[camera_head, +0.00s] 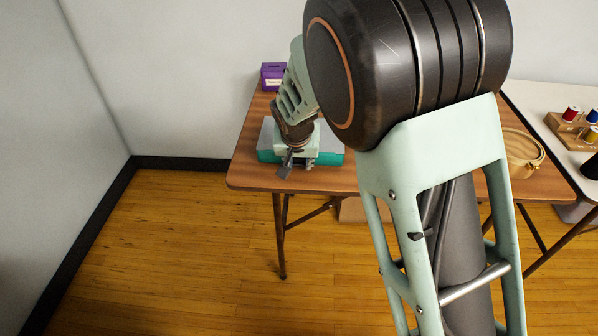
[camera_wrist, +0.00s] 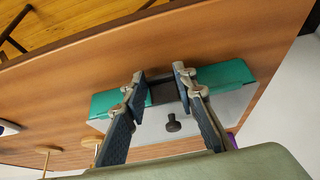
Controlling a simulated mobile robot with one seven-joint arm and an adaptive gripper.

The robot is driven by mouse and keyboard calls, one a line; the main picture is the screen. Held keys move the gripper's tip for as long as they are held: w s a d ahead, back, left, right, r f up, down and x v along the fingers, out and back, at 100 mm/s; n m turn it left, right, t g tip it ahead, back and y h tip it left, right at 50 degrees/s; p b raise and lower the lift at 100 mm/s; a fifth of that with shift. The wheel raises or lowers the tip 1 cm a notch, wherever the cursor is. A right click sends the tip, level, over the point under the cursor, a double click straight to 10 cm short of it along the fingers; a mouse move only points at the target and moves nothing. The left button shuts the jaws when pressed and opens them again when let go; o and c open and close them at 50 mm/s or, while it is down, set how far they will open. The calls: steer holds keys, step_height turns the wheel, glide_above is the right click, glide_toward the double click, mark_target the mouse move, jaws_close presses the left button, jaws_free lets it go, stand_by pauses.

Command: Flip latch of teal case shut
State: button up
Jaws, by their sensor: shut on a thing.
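The teal case (camera_head: 330,157) lies on the brown wooden table near its front left edge. Its teal side and pale grey top also show in the wrist view (camera_wrist: 230,73), with a dark knob (camera_wrist: 172,124) on the top. A dark latch (camera_wrist: 164,90) sits at the middle of the teal side. In the head view my gripper (camera_head: 287,164) is at the front of the case, and my arm hides part of the case. The latch's exact angle is unclear.
A purple box (camera_head: 273,76) stands behind the case. Thread spools stand on a wooden rack (camera_head: 566,128) on a white table at right. Bare tabletop (camera_head: 250,178) lies in front of the case.

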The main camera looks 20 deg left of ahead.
steer(key=shift+a+f+t+y+b, duration=0.25)
steer(key=shift+t+b, duration=0.35)
steer(key=shift+b, duration=1.35)
steer(key=shift+d+f+t+y+b, duration=0.15)
steer(key=shift+f+t+b, duration=0.35)
steer(key=shift+b, duration=1.4)
steer(key=shift+r+t+b, duration=0.2)
steer(key=shift+t+b, duration=0.2)
steer(key=shift+b, duration=0.85)
steer(key=shift+w+r+b, duration=0.1)
steer(key=shift+r+b, duration=0.1)
steer(key=shift+b, duration=0.35)
steer(key=o, duration=1.1)
step_height(320, 180, up, 10)
steer(key=shift+r, duration=0.1)
